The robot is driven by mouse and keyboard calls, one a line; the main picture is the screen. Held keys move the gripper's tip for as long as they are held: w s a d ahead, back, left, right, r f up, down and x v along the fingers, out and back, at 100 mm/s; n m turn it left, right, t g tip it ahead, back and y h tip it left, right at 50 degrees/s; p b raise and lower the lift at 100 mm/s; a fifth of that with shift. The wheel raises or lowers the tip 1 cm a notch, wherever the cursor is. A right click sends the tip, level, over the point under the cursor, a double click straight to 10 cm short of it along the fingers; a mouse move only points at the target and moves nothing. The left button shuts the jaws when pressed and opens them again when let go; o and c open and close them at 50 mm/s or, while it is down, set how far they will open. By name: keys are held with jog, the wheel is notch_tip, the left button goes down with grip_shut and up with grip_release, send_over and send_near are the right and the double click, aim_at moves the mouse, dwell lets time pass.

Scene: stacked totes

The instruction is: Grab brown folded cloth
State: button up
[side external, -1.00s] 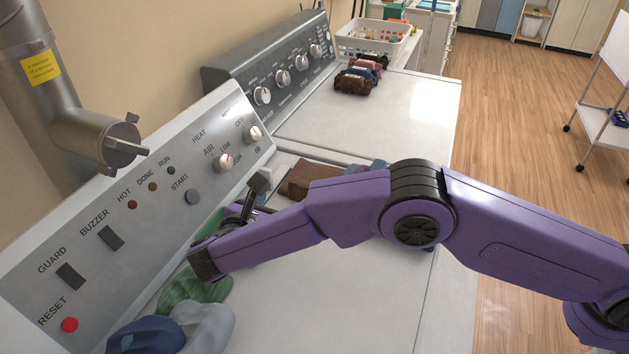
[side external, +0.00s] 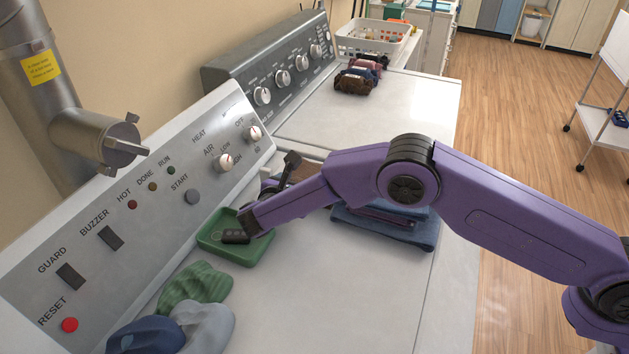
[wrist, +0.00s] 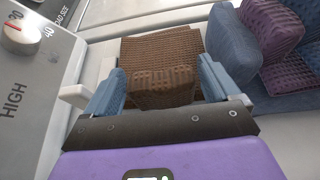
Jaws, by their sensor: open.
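The brown folded cloth (wrist: 163,48) lies straight ahead in the wrist view, with a waffle-like texture and a raised fold at its near edge. My gripper (wrist: 165,88) is open, with one blue finger pad on each side of the near fold. I cannot tell whether the pads touch the cloth. In the side external view, my arm hides most of the cloth and most of my gripper (side external: 275,184).
Blue folded cloth (side external: 400,233) with purple fabric lies right of the brown cloth. A green tray (side external: 258,250) holds a dark item. Green (side external: 196,284) and grey-blue (side external: 207,328) soft items lie nearer. The control panel (side external: 150,205) rises on the left.

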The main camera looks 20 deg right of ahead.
jog(key=shift+w+d+f, duration=0.1)
jog(key=shift+w+d, duration=0.1)
jog(key=c, duration=1)
jog(key=shift+c, duration=0.2)
